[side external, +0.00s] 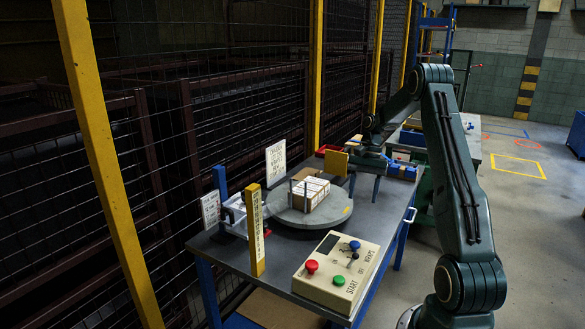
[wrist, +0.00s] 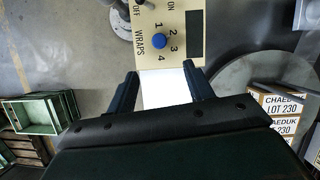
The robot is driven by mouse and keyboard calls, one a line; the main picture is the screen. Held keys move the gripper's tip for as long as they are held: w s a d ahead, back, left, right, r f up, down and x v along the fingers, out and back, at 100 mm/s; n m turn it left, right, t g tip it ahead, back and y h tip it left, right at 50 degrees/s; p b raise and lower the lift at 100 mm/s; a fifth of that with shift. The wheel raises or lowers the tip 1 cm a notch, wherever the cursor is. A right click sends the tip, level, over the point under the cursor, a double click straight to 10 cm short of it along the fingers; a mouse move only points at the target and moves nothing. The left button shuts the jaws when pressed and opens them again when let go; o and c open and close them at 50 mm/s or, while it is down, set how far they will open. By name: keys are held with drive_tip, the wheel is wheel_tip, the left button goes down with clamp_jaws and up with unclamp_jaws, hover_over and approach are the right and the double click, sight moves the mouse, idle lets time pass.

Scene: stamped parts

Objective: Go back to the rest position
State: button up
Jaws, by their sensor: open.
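My gripper (side external: 364,188) hangs above the far part of the grey table (side external: 290,272), beyond the turntable in the side view. In the wrist view my gripper (wrist: 162,74) has its two dark fingers well apart. A plain white patch shows between them; I cannot tell what it is. The cream control box (side external: 340,262) stands at the table's near end, with red and green buttons and a blue knob. Its WRAPS dial (wrist: 160,41) lies ahead of the fingers in the wrist view. No contact with it shows.
Cartons (side external: 310,192) marked CHAEDUK LOT 230 in the wrist view sit on the round grey turntable (side external: 335,213). A yellow post (side external: 255,230) and white signs (side external: 276,160) stand along the table's left side. Green crates (wrist: 40,113) show at left in the wrist view.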

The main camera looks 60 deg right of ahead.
drive_tip(key=w+a+r+n+t+h, duration=0.15)
drive_tip(key=a+r+n, duration=0.25)
drive_tip(key=a+r, duration=0.45)
drive_tip(key=w+a+r+n+h, duration=0.25)
drive_tip(key=a+r, duration=0.35)
drive_tip(key=a, duration=0.6)
drive_tip(key=s+a+r+n+t, duration=0.2)
drive_tip(key=s+a+n+t, duration=0.2)
drive_tip(key=s+a+n, duration=0.6)
drive_tip(key=shift+s+a+t, duration=0.35)
drive_tip(key=shift+s+a, duration=2.1)
drive_tip(key=shift+a, duration=0.05)
drive_tip(key=shift+o, duration=0.5)
drive_tip(key=shift+r, duration=0.1)
